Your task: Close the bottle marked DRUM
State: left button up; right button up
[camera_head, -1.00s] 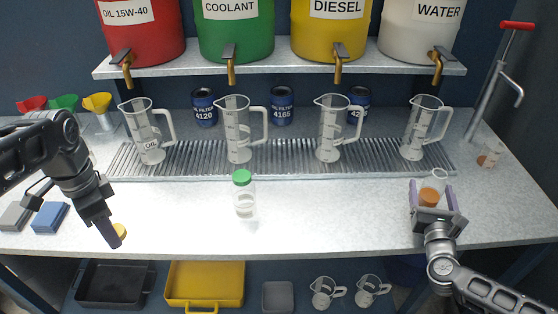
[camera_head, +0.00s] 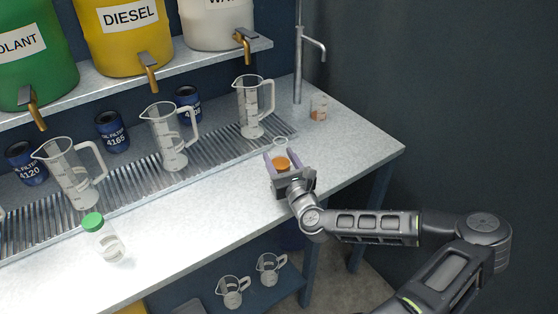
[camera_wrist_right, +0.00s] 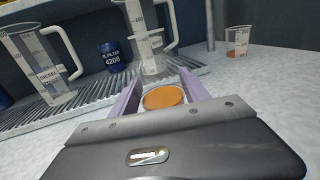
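My right gripper (camera_head: 282,160) is low over the right part of the bench, its two fingers apart. It also shows in the right wrist view (camera_wrist_right: 161,84). I cannot read DRUM on any bottle. My left gripper is out of view.
Clear measuring jugs (camera_head: 252,112) stand along the ribbed drain strip (camera_head: 210,153). Blue oil filter cans (camera_head: 112,132) are behind. The bench between the green-capped bottle and my right gripper is clear.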

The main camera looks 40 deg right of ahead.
aim_at(280, 139)
jog(key=c, duration=1.1)
jog(key=shift+o, duration=0.2)
jog(key=shift+r, duration=0.25)
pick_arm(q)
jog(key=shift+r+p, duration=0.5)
pick_arm(e)
jog(key=shift+r, duration=4.75)
jog(key=o, duration=1)
jog(key=shift+c, duration=0.2)
grip_shut()
